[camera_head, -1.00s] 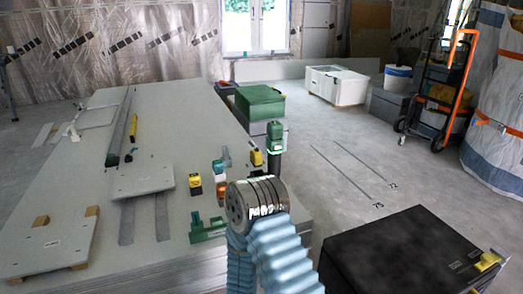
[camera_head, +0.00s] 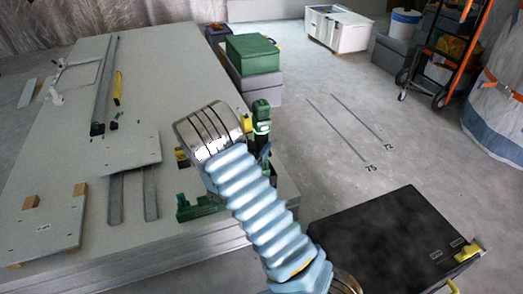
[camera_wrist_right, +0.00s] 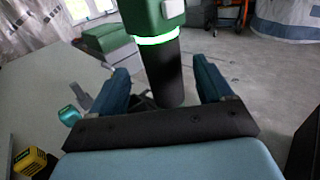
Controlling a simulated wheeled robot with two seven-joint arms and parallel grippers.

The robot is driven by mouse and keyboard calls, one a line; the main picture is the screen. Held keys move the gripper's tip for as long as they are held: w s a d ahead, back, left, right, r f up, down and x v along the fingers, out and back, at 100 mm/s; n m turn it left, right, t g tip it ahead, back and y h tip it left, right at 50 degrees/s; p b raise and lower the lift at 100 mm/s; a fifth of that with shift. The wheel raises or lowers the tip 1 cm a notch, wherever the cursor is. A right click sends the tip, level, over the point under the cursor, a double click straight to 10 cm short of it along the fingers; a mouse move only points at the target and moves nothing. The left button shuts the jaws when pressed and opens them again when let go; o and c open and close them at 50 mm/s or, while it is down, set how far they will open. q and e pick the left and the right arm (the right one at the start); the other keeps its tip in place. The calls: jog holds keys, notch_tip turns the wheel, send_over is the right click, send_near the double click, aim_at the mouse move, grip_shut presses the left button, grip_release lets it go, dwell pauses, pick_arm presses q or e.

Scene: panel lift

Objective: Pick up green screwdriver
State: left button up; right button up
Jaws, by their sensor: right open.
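An upright tool with a green top, a pale glowing ring and a dark cylindrical body (camera_head: 261,112) stands by the right edge of the panel stack; I take it to be the green screwdriver. In the right wrist view the green tool (camera_wrist_right: 160,50) rises just beyond my right gripper (camera_wrist_right: 160,72). The blue fingers are spread, one to each side of its dark lower part in the picture. I cannot tell how deep it is between them. In the head view my wrist and sleeve hide most of the fingers. My left gripper is out of view.
The panel stack (camera_head: 60,130) holds a green rack (camera_head: 200,208), a small panel (camera_head: 118,155) and a yellow tool (camera_head: 117,88). A green box (camera_head: 252,53) stands behind. A black box (camera_head: 385,245) is at the lower right. The floor between is clear.

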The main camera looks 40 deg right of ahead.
aim_at(264, 134)
jog(key=x, duration=0.6)
jog(key=shift+w+d+p, duration=0.1)
jog(key=shift+d+p, duration=0.3)
grip_shut()
